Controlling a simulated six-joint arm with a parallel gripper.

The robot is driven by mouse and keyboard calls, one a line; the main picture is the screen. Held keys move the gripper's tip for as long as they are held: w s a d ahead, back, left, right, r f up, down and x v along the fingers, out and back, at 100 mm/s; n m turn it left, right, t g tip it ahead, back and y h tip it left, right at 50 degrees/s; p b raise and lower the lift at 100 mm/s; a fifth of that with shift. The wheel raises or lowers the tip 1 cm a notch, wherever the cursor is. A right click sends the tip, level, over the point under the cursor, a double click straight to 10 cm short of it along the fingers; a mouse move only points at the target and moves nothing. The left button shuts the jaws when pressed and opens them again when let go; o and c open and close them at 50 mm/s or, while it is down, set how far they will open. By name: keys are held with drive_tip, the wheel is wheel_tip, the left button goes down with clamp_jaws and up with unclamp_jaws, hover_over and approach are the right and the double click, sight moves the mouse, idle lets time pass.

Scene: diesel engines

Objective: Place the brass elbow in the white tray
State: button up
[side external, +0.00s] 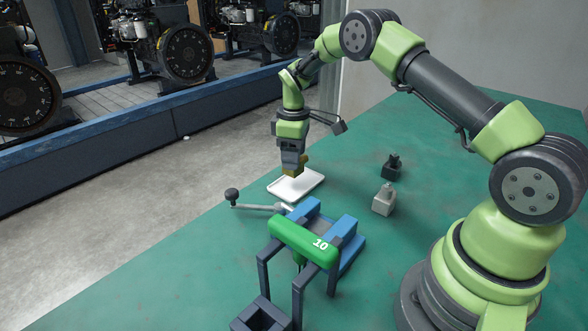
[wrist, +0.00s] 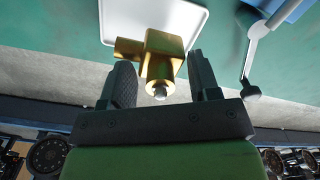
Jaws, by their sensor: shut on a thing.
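The brass elbow (wrist: 163,50) is gold-coloured, with a short arm pointing left and a grey stub at its lower end in the wrist view. It sits between the two dark fingers of my gripper (wrist: 160,76), which is shut on it. In the side external view my gripper (side external: 292,165) points down, and the elbow (side external: 304,169) is partly hidden by it. In the wrist view the tray (wrist: 118,18) shows behind the elbow. I see nothing in the tray.
A green and blue fixture marked 10 (side external: 305,240) stands in front of the tray. A grey lever with a black knob (side external: 232,195) reaches left near the tray. A dark fitting (side external: 391,167) and a grey one (side external: 383,199) stand to the right. The table's edge is close to the tray.

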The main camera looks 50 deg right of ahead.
drive_tip(key=shift+f, duration=1.9)
drive_tip(key=shift+f, duration=0.15)
drive_tip(key=o, duration=1.1)
drive_tip(key=shift+o, duration=0.2)
